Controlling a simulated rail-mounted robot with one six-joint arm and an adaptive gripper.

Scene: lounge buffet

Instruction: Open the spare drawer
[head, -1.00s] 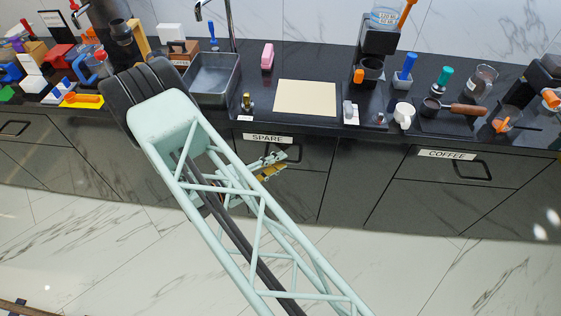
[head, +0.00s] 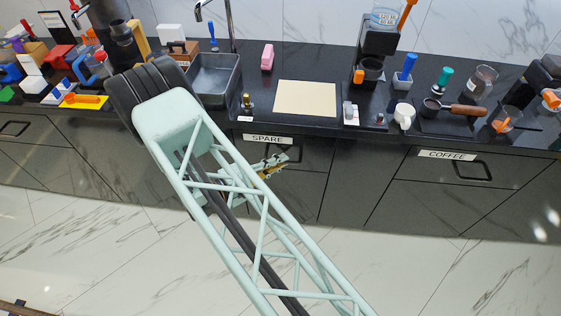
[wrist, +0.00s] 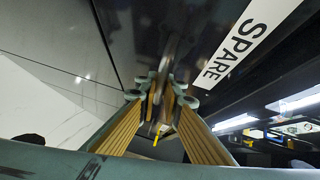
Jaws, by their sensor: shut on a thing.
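The spare drawer (head: 312,152) is a dark glossy front under the counter, with a white SPARE label (head: 267,139) along its top edge. The label shows large in the wrist view (wrist: 240,45). The drawer front looks flush with the cabinet. My gripper (head: 275,163) is in front of it, just below the label. In the wrist view my gripper (wrist: 162,100) has its tan-padded fingers brought together on the dark drawer handle (wrist: 165,85). The fingers and my arm hide most of the handle.
The counter above holds a grey sink (head: 214,78), a beige mat (head: 305,98) and a pink block (head: 267,57). The coffee drawer (head: 440,170) is to the right. The pale marble floor (head: 400,270) in front is clear apart from my arm.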

